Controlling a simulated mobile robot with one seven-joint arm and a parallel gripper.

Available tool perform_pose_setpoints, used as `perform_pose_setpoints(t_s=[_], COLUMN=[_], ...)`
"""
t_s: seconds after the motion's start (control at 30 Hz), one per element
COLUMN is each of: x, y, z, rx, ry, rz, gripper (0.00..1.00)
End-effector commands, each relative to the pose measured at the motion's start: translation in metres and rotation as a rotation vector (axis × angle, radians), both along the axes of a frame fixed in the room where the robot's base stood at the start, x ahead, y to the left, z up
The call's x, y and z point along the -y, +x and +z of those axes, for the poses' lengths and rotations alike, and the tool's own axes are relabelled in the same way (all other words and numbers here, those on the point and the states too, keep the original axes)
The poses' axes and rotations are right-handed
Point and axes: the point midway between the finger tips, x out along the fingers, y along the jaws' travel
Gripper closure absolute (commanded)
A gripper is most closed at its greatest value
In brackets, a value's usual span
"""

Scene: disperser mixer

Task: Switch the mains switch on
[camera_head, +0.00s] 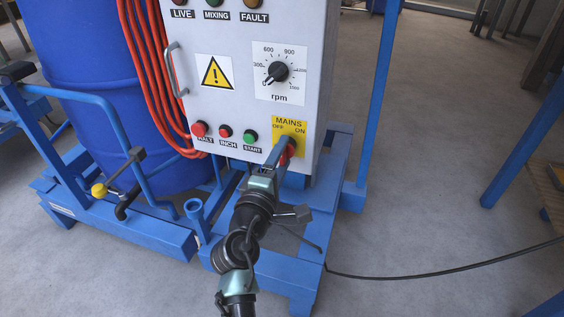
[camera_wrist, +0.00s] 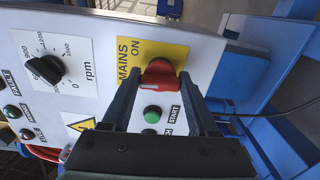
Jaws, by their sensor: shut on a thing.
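The mains switch is a red rotary knob (camera_wrist: 158,75) on a yellow plate (camera_wrist: 168,50) marked MAINS, with ON readable in the wrist view. In the camera_head view the yellow plate (camera_head: 290,124) sits at the lower right of the white panel, with OFF left and ON right. My gripper (camera_head: 287,148) reaches the knob from below, and in the wrist view its two dark fingers (camera_wrist: 160,84) are shut on the knob's sides. A white mark shows at the knob's left end in the wrist view. The fingers partly hide the knob, so its exact setting is hard to tell.
The white control panel (camera_head: 238,108) also carries an rpm dial (camera_head: 277,72), and red HALT, red INCH and green START buttons (camera_head: 250,136) close left of the switch. A handle (camera_head: 176,70) and orange cable (camera_head: 150,70) are at its left edge. Blue frame posts stand right.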

Motion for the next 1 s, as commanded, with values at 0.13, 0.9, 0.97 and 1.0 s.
perform_pose_setpoints(t_s=[0.13,0.9,0.97,1.0], x=[-0.0008,-0.0011,-0.0012,-0.0012], y=[-0.0001,0.0,0.0,0.0], z=[-0.0039,-0.0036,-0.0034,-0.0032], rx=[0.044,0.235,0.243,0.247], ry=[0.134,0.728,0.753,0.767], rz=[0.002,0.001,0.001,0.001], gripper=[0.96,0.96,0.96,0.96])
